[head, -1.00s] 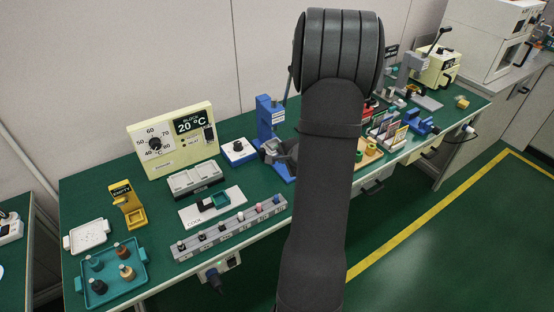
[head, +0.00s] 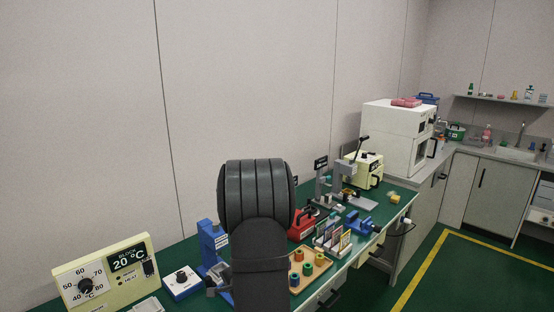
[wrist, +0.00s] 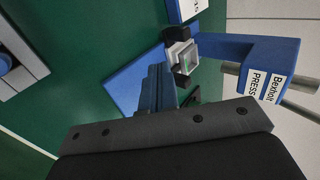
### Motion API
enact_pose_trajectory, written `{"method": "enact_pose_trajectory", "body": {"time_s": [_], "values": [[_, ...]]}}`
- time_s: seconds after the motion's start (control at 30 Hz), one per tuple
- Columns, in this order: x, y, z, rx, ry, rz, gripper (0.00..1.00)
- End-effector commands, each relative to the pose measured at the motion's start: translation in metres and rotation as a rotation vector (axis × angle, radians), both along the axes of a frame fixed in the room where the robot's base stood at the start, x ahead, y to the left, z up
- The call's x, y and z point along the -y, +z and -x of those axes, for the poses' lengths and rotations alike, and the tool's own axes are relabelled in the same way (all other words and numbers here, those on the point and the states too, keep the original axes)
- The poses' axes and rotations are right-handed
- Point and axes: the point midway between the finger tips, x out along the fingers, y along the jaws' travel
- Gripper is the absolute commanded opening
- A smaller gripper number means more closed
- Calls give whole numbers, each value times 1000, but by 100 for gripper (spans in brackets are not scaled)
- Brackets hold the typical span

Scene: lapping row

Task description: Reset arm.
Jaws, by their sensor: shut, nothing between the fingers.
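My gripper (wrist: 158,88) shows in the wrist view with its two dark fingers together, shut and empty. Its tips are over the blue base plate (wrist: 128,82) of the press, close to a small grey block with a clear greenish face (wrist: 185,60). I cannot tell whether the fingers touch anything. The blue press (wrist: 262,68) carries a "Bexholt PRESS" label. In the head view my dark arm rises from the bottom edge, right of the blue press (head: 208,243), and hides part of the bench.
A block heater (head: 105,275) reading 20 °C and a white knob box (head: 181,282) stand left of the press. To the right are a red-handled case (head: 301,228), a card rack (head: 333,240) and a wooden board with coloured pieces (head: 309,268). A white oven (head: 392,135) stands farther back.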

Motion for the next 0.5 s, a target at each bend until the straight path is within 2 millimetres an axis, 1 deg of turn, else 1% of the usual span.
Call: {"method": "enact_pose_trajectory", "body": {"time_s": [0.03,0.33,0.37,0.5], "values": [[-5,-7,-4,-3,1,0,0],[-30,-38,-28,-2,2,1,0],[-32,-41,-30,-2,1,1,0],[-46,-40,-45,1,2,0,0]]}}
